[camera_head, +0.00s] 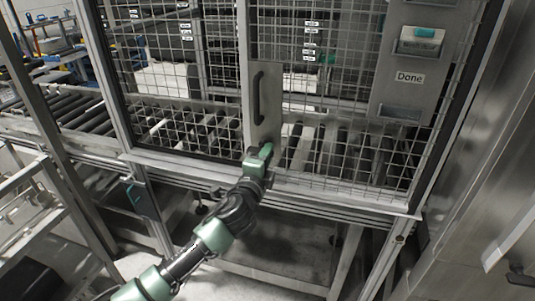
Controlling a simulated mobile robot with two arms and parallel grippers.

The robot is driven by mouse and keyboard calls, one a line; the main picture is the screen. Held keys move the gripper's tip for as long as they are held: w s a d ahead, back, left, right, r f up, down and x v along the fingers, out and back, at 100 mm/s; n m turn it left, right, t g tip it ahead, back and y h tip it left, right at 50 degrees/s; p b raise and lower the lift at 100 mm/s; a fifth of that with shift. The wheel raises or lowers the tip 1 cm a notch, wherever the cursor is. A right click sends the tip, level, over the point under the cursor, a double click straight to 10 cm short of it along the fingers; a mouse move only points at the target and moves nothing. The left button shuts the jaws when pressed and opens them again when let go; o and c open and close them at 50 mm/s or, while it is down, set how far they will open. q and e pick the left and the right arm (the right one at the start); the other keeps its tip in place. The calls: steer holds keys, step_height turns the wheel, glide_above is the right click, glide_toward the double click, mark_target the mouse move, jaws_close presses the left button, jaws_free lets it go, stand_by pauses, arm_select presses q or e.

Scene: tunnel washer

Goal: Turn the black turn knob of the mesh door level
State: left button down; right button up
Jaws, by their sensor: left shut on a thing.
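The mesh door (215,95) stands upright in front of me, in a grey metal frame. A black upright pull handle (259,97) is on its flat metal strip. My left gripper (262,156) is at the bottom of that strip, below the pull handle, at the door's lower edge. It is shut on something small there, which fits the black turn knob. The gripper hides the knob, so I cannot tell which way it points. My right gripper is out of view.
A roller conveyor (70,110) runs behind the mesh and out to the left. A grey panel with a "Done" label (410,77) hangs on the right mesh. A frame rail (330,198) runs below the door. A steel cabinet wall (480,150) closes the right side.

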arm_select(q)
steer(key=c, duration=1.5)
jaws_free()
steer(key=shift+a+f, duration=0.2)
steer(key=shift+f, duration=0.05)
steer(key=shift+r, duration=0.1)
steer(key=shift+s+a, duration=0.1)
steer(key=shift+s, duration=0.4)
steer(key=b+v, duration=0.1)
steer(key=v, duration=0.5)
steer(key=shift+s+a+b, duration=0.2)
steer(key=shift+s+b, duration=0.1)
steer(key=shift+b, duration=0.1)
